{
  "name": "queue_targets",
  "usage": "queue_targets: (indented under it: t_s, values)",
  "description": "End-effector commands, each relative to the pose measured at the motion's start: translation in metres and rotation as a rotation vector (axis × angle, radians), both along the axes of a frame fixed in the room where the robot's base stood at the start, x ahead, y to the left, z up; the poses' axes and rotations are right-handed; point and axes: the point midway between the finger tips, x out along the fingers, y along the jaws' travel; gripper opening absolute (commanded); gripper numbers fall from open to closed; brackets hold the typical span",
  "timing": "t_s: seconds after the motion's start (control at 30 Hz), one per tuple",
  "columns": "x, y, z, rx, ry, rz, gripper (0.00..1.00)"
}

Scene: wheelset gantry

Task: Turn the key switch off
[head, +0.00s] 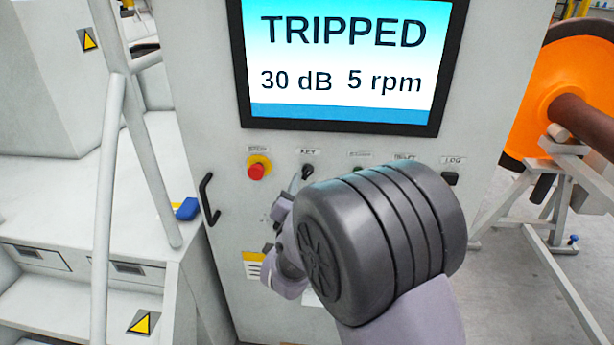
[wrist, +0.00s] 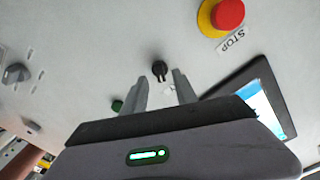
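The black key switch (head: 307,172) is on the white cabinet front, under a KEY label and below the screen. In the wrist view the key switch (wrist: 160,69) shows as a small black knob just beyond my fingertips, roughly in line with the gap between them. My gripper (wrist: 160,77) is open and empty, with a finger on either side of that gap. In the head view my gripper (head: 294,190) is close below the switch, partly hidden by my wrist. I cannot tell whether a finger touches the switch.
A red stop button (head: 257,170) on a yellow base is left of the switch; a green button (wrist: 117,105) is nearby. The screen (head: 350,62) reads TRIPPED, 30 dB, 5 rpm. A black handle (head: 209,199) sticks out at left. An orange wheel (head: 562,85) stands at right.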

Motion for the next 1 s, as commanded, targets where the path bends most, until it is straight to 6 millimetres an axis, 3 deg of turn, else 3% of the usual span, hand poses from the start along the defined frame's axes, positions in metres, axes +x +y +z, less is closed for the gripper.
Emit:
queue_targets:
  t_s: [0.2,0.5,0.53,0.7,1.0]
  values:
    - [0.031,-0.001,0.0,0.001,0.0,-0.001,0.35]
    - [0.035,-0.001,0.0,0.0,0.001,0.0,0.35]
    - [0.035,-0.001,0.0,0.0,0.001,0.0,0.33]
    - [0.035,-0.001,0.0,0.0,0.001,0.0,0.0]
    - [0.035,-0.001,0.0,-0.009,0.001,0.0,0.0]
